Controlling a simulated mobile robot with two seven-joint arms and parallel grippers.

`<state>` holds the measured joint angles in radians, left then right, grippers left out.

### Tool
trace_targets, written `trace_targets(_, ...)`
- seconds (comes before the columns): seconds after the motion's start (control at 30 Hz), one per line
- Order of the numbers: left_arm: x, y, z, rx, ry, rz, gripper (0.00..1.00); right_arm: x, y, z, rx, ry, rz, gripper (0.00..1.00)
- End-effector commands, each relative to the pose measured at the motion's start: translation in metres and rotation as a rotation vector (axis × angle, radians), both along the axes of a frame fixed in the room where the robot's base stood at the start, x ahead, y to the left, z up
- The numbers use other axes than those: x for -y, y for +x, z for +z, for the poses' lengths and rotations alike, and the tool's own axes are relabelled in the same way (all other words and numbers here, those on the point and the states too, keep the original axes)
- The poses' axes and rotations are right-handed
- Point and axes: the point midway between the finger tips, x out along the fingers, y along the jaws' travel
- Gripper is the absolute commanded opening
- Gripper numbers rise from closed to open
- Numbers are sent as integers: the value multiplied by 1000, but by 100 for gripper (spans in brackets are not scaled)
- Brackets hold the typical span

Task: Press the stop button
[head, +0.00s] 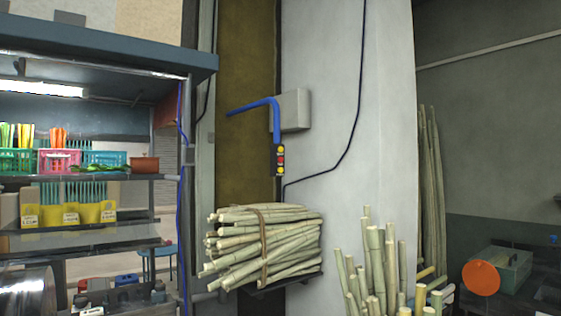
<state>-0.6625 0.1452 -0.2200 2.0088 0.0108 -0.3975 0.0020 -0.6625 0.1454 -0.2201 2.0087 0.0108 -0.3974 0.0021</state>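A small dark control box (280,170) hangs at the lower end of a blue bent pipe (253,105), in front of the grey wall in the middle of the head view. Its face carries a red button (281,161) between yellow ones. Any lettering on the buttons is too small to read, so I cannot tell which is marked stop. Neither my left nor my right gripper is in view, and nothing is touching the box.
A tied bundle of sugarcane (262,240) lies on a bracket below the box. More cane (376,260) stands upright to its right. A shelved stall (80,237) with coloured baskets is at left. An orange disc (481,278) and a green box (514,268) are at right.

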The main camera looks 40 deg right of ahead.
Motion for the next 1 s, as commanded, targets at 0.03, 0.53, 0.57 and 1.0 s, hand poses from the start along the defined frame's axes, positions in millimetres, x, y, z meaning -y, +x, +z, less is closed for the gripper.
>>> trace_targets(0.03, 0, 0, 0, 0, 0, 0, 36, 0, 0, 0, 0, 0, 0, 35)
trace_targets(0.53, 0, 0, 0, 0, 0, 0, 36, 0, 0, 0, 0, 0, 0, 0)
trace_targets(0.57, 0, 0, 0, 0, 0, 0, 36, 0, 0, 0, 0, 0, 0, 0)
trace_targets(1.0, 0, 0, 0, 0, 0, 0, 36, 0, 0, 0, 0, 0, 0, 0)
